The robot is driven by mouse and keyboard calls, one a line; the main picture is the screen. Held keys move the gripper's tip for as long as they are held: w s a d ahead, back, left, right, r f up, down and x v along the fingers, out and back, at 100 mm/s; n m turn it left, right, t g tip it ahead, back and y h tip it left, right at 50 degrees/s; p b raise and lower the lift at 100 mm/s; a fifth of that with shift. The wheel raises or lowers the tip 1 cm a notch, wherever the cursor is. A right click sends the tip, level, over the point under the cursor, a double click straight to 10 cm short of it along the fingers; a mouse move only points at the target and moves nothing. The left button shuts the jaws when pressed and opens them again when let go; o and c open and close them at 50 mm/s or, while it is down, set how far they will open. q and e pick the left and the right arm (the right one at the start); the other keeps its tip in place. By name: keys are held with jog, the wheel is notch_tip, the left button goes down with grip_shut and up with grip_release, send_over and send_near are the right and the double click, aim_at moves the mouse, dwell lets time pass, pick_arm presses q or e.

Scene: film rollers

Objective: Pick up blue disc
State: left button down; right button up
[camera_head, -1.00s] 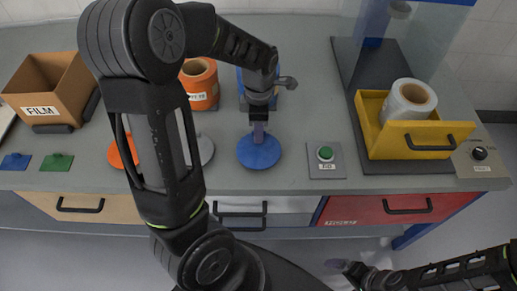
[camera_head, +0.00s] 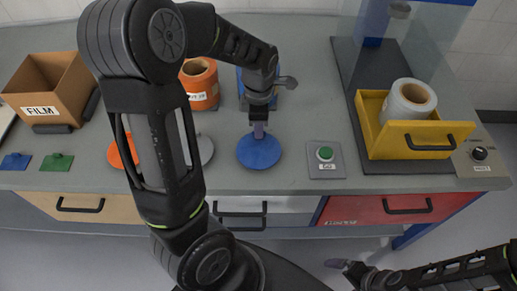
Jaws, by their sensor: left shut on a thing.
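The blue disc (camera_head: 258,153) lies flat at the front middle of the grey bench. My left gripper (camera_head: 259,131) points straight down over it and is shut on the upright part at the disc's centre. The fingers hide most of that part. I cannot tell whether the disc is lifted off the bench. My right gripper (camera_head: 340,264) is low at the bottom right, in front of the bench and away from the disc; whether its jaws are open is unclear.
An orange disc (camera_head: 117,154) and a grey disc (camera_head: 206,150) lie to the left, partly behind my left arm. A green button plate (camera_head: 326,160) is right of the blue disc. A yellow tray (camera_head: 383,144) holds a film roll (camera_head: 410,98). A film box (camera_head: 50,88) stands at left.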

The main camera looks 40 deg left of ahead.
dwell(0.3)
pick_arm(q)
notch_tip(320, 180, up, 10)
dwell(0.5)
dwell(0.5)
